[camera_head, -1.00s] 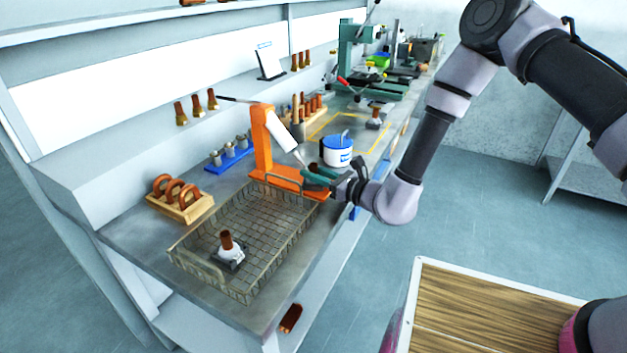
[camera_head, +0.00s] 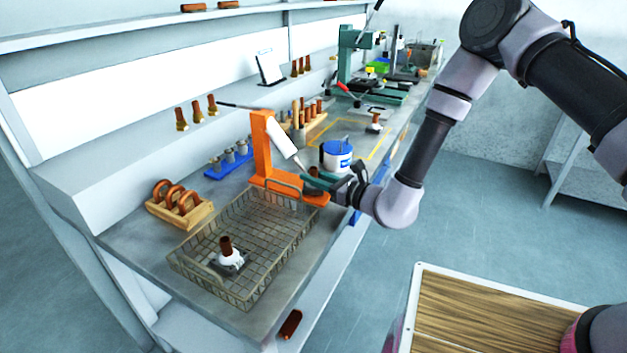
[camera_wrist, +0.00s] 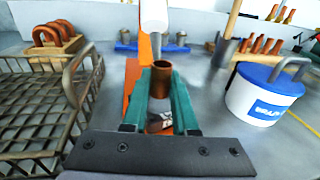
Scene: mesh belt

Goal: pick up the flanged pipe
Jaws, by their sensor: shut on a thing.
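A flanged pipe (camera_wrist: 161,80), a copper-brown tube, stands upright between the green fingers of my gripper (camera_wrist: 161,98) in the wrist view. The fingers are shut on the tube. Its lower part is mostly hidden; a bit of grey and white shows below the fingers. In the head view my gripper (camera_head: 318,182) is at the orange stand's base, and the pipe is mostly hidden by the fingers. Another flanged piece (camera_head: 227,250), a brown tube on a white and grey base, stands in the wire basket. A similar one (camera_head: 375,121) stands farther back on the bench.
The wire mesh basket (camera_head: 190,268) lies left of my gripper. The orange stand (camera_head: 262,150) with a white cartridge (camera_head: 281,138) rises close behind it. A blue and white tub (camera_head: 337,155) stands to the right. A wooden rack (camera_head: 180,208) holds copper rings.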

